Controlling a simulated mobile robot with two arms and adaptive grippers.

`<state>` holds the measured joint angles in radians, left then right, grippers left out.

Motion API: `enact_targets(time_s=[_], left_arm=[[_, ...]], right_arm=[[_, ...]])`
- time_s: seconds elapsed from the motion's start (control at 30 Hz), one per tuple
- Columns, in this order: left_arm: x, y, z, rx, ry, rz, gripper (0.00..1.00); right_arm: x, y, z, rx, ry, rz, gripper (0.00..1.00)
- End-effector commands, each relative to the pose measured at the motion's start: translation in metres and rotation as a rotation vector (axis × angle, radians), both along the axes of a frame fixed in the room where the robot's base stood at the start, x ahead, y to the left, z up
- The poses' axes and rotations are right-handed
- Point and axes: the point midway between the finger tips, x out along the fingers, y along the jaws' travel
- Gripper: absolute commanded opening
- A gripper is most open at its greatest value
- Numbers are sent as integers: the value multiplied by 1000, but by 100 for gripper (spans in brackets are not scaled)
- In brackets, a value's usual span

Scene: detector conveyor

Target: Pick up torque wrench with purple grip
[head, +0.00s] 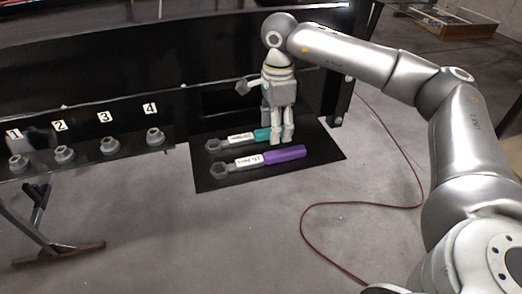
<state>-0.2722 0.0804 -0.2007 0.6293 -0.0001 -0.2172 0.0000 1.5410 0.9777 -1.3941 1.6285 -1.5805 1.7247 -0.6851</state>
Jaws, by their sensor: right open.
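The torque wrench with the purple grip (284,155) lies on a black shelf (325,157), nearest its front edge. Its grey ring head (219,170) points left and a white label sits on its shaft. A second wrench with a teal grip (262,134) lies just behind it, partly hidden by my right gripper. My right gripper (282,141) points down from above, open, with its fingers over the teal grip and just behind the purple one. I cannot tell how high the fingertips are. My left gripper is not in view.
A black ledge at the left carries a row of grey hex nuts (65,154) with number labels 1 to 4. A red cable (303,222) curves over the grey floor. A dark metal stand (57,254) is at lower left. A wooden crate (452,22) lies far right.

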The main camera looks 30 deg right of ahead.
Motion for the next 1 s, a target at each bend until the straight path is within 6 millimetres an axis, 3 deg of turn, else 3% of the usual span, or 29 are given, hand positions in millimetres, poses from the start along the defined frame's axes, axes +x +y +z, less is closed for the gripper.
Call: enact_targets(time_s=[0.2, 0.37, 0.47, 0.73, 1.0], left_arm=[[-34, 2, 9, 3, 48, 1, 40], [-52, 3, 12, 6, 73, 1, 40], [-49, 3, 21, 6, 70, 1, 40], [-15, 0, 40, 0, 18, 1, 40], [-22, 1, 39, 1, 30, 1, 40]], right_arm=[[-1, 0, -32, 1, 3, 1, 52], [0, 1, -42, 1, 2, 1, 52], [1, 3, -50, 1, 3, 2, 52], [3, 5, -86, 2, 3, 1, 52], [3, 5, -93, 2, 1, 1, 52]])
